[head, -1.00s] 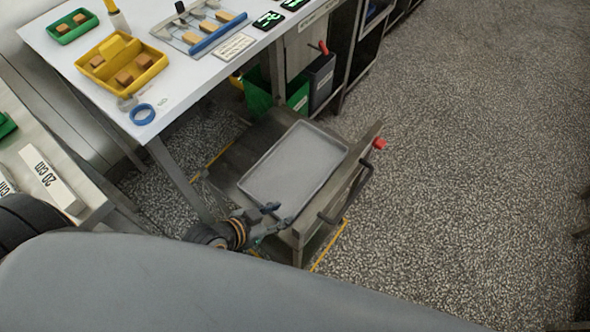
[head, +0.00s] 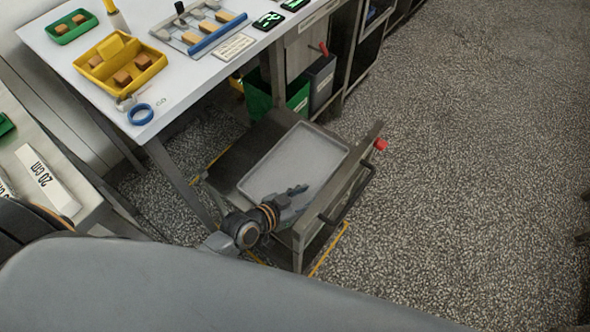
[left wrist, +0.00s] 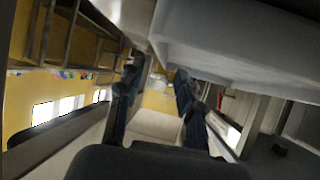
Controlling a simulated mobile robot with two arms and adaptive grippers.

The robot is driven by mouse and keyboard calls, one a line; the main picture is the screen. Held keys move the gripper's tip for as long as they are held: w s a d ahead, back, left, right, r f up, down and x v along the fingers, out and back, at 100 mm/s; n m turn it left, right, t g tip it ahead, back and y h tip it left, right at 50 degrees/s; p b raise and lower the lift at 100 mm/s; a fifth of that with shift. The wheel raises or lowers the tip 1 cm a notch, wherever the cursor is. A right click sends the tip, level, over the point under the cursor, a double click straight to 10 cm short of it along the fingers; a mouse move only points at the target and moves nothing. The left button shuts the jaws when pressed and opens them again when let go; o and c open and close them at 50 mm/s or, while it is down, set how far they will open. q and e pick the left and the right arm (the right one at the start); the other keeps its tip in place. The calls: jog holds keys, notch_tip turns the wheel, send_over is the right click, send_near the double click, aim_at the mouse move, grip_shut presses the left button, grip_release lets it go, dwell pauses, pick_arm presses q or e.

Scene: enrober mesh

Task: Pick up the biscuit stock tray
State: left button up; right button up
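A shallow, pale grey rectangular tray (head: 296,155) with a raised rim lies on a low metal trolley and looks empty. My left gripper (head: 298,191) is over the tray's near part in the head view and hides some of its near edge. In the left wrist view the two dark fingers (left wrist: 157,92) stand apart with nothing visible clamped between them. A large grey surface (left wrist: 235,50) fills the upper right there, close to the right finger; I cannot tell whether they touch. A yellow tray (head: 95,67) with brown blocks stands on the white table. My right gripper is not in view.
The trolley (head: 350,185) has a raised side panel, a dark handle and a red knob (head: 380,144). The white table (head: 190,83) stands behind and left of it. Green (head: 258,93) and dark grey bins are beyond the trolley. The speckled floor to the right is clear.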

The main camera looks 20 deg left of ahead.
aim_at(317, 190)
pick_arm(q)
jog(key=x, duration=0.4)
jog(key=shift+w+a+r, duration=0.1)
grip_shut()
